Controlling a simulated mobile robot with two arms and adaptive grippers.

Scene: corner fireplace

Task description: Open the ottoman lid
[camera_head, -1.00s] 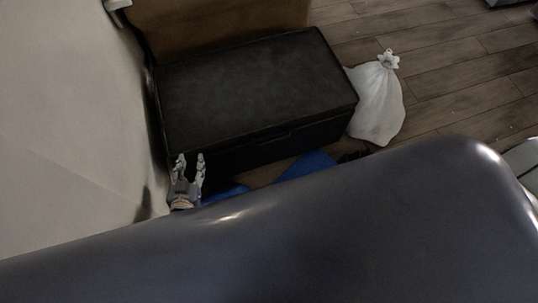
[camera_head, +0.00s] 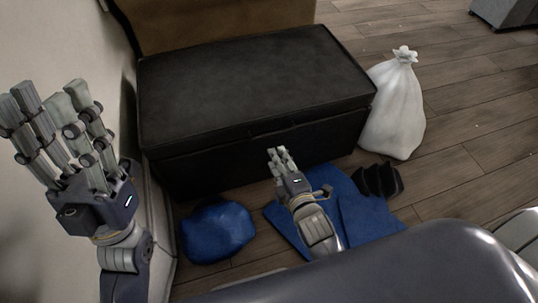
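The black ottoman (camera_head: 250,85) stands against the left wall with its lid down flat. A small tab or lip shows at the middle of the lid's front edge (camera_head: 283,124). My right gripper (camera_head: 279,152) is in front of the ottoman's front face, just below that edge. Its fingers point toward the ottoman, and I cannot tell whether they touch it or how far apart they are. My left gripper (camera_head: 52,92) is raised at the left, close to the camera, its fingers spread and empty, apart from the ottoman.
A white tied bag (camera_head: 395,110) stands at the ottoman's right end. A blue cushion-like item (camera_head: 217,231), a blue cloth (camera_head: 368,217) and a dark item (camera_head: 378,181) lie on the floor in front. A brown panel (camera_head: 215,22) rises behind the ottoman.

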